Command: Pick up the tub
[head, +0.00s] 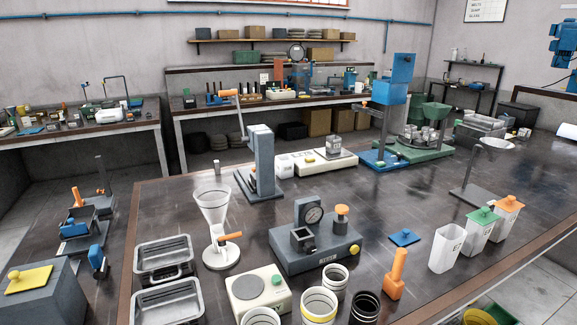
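Neither of my grippers is in view. I cannot tell for sure which container is the tub. On the right of the dark table stand three tapered white containers: an open one (447,248), one with a green lid (481,228) and one with an orange lid (507,216). At the near edge stand several open round pots, among them a white one with a yellow band (319,305), a smaller white one (335,281) and a black one (365,308). A green and yellow container (490,315) shows partly, below the table edge at lower right.
Two metal trays (165,257) lie at the left edge. A funnel on a stand (213,215), a grey gauge device (316,240), a beige plate device (258,291) and an orange-handled tool (397,275) stand nearby. The table's middle right is fairly clear.

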